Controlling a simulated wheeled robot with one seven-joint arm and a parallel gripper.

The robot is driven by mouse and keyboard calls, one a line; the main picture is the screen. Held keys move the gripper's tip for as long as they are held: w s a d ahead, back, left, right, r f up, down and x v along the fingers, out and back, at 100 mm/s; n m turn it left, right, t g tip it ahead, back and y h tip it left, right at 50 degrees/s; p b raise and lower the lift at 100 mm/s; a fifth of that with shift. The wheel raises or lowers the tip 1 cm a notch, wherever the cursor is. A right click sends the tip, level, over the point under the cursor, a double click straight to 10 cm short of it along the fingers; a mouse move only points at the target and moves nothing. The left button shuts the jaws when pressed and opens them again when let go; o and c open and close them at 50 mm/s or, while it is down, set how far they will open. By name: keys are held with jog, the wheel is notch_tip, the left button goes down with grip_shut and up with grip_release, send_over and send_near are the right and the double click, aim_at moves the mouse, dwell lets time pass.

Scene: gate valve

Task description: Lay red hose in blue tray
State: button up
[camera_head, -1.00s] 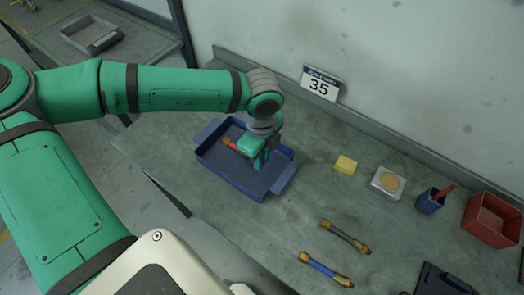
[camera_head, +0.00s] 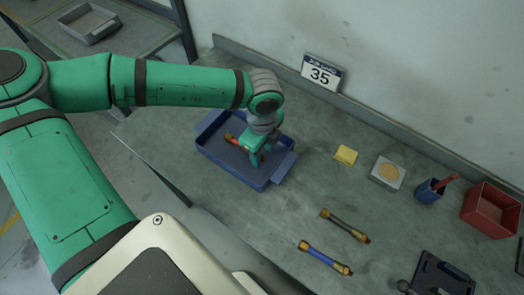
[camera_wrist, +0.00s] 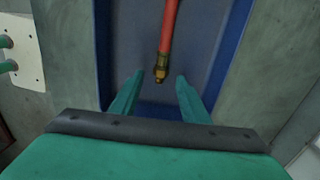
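The red hose (camera_head: 241,144) with brass ends lies inside the blue tray (camera_head: 233,176), at a slant. In the wrist view the red hose (camera_wrist: 170,28) runs down the tray floor, and its near brass end is just beyond the gap between my fingertips. My gripper (camera_head: 258,158) is over the tray, pointing down. In the wrist view my gripper's fingers (camera_wrist: 158,88) are spread apart with nothing between them. The tray's blue side walls show on both sides of the hose. Part of the hose is hidden by my gripper in the head view.
A dark hose (camera_head: 345,226) and a blue hose (camera_head: 325,258) lie on the bench. A yellow block (camera_head: 346,155), a plate with a round disc (camera_head: 387,172), a blue cup (camera_head: 429,190) and a red bin (camera_head: 491,210) stand to the right. The bench between tray and hoses is clear.

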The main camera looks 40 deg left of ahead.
jog(key=shift+r, duration=0.1)
notch_tip(320, 180, up, 11)
jog(key=shift+f, duration=0.2)
dwell(0.4)
